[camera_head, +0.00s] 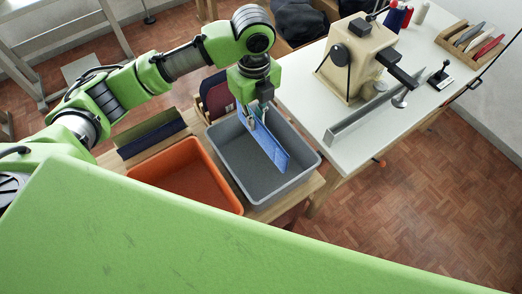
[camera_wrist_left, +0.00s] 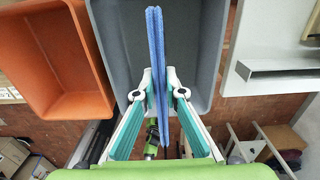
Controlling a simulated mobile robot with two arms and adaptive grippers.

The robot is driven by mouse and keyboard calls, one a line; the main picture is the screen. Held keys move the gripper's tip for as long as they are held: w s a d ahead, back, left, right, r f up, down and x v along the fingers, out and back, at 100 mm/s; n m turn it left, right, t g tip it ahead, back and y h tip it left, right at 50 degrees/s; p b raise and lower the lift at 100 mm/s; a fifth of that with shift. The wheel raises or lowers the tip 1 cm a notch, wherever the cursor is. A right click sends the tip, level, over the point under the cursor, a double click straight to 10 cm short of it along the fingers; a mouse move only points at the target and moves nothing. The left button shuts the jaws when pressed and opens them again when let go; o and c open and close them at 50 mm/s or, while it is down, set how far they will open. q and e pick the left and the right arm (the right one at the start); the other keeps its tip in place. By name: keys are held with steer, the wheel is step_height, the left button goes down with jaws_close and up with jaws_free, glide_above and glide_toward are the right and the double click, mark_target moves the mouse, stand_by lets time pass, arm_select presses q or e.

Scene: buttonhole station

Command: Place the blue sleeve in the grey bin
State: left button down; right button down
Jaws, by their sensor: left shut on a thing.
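The blue sleeve (camera_head: 270,145) is a flat blue piece held on edge above the grey bin (camera_head: 226,132). My left gripper (camera_head: 250,119) is shut on the sleeve near one end, and the rest of it hangs out over the bin's inside. In the left wrist view the sleeve (camera_wrist_left: 156,60) stands thin and edge-on between the two fingers (camera_wrist_left: 159,90), with the grey bin (camera_wrist_left: 205,50) behind it. The grey bin looks empty where its floor shows. My right gripper is not in view.
An orange bin (camera_head: 190,178) stands beside the grey bin on a wooden table.

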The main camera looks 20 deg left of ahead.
mark_target(256, 138)
arm_select(q)
steer(key=shift+w+f+b, duration=0.1)
steer(key=shift+f+b, duration=0.25)
steer(key=shift+f, duration=0.7)
steer(key=shift+f+b, duration=0.3)
steer(key=shift+b, duration=0.2)
steer(key=shift+f, duration=0.3)
step_height(256, 138, down, 6)
steer(key=shift+p, duration=0.35)
step_height(256, 138, down, 4)
steer(key=shift+r, duration=0.15)
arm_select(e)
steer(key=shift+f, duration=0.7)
